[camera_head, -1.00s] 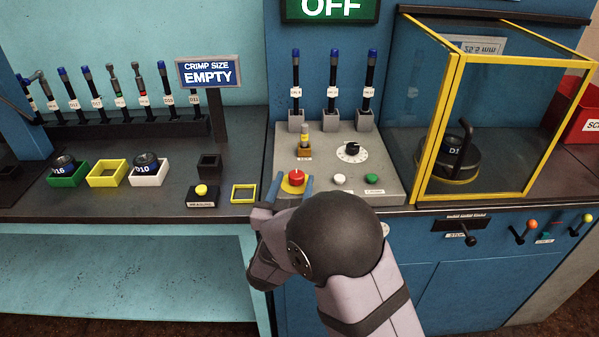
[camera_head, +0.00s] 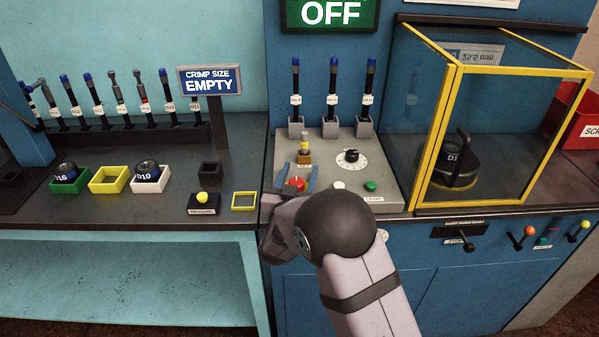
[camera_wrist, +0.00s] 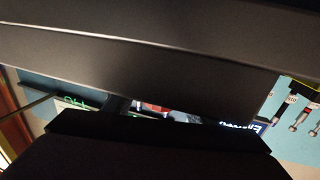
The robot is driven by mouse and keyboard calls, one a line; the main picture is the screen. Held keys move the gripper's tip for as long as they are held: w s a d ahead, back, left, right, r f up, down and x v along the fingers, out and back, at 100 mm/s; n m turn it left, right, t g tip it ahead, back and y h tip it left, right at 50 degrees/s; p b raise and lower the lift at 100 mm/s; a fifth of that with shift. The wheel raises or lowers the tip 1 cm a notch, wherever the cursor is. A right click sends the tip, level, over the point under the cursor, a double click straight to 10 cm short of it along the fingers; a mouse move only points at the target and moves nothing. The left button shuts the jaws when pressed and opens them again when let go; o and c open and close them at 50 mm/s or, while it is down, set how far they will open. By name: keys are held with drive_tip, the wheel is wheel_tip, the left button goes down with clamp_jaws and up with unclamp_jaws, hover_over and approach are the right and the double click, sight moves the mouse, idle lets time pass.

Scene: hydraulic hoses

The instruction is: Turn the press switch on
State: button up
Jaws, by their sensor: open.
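The grey control panel (camera_head: 390,192) carries a red button (camera_head: 296,184), a small yellow-topped switch (camera_head: 304,143) on a brown base, a black dial (camera_head: 351,156), a white button (camera_head: 339,186) and a green button (camera_head: 371,187). The green sign (camera_head: 330,13) above reads OFF. The yellow-topped switch stands just beyond the fingers. In the wrist view, dark gripper parts cover most of the picture and a bit of red (camera_wrist: 152,106) shows between them.
A yellow-framed glass case (camera_head: 450,130) stands on the right. On the left bench are a black box with a yellow button (camera_head: 202,198), an empty yellow frame (camera_head: 244,201) and coloured trays (camera_head: 110,180).

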drive_tip(key=c, duration=1.1)
drive_tip(key=shift+o, duration=0.3)
drive_tip(key=shift+m+h, duration=0.3)
drive_tip(key=shift+h, duration=0.2)
drive_tip(key=m+h, duration=0.1)
drive_tip(key=g+h, duration=0.1)
drive_tip(key=shift+s+d+m+h, duration=0.1)
drive_tip(key=shift+d+m+h, duration=0.2)
drive_tip(key=shift+m, duration=0.1)
drive_tip(key=shift+s+d+m+g+h, duration=0.1)
drive_tip(key=shift+d+m+g+h, duration=0.05)
drive_tip(key=shift+m+g+h, duration=0.55)
drive_tip(key=shift+s+d+m+g+h, duration=0.2)
drive_tip(key=shift+m+g+h, duration=0.3)
drive_tip(key=shift+h, duration=0.35)
drive_tip(key=shift+s+d+m+g+h, duration=0.1)
drive_tip(key=shift+d+m+g+h, duration=0.05)
drive_tip(key=shift+m+g+h, duration=0.5)
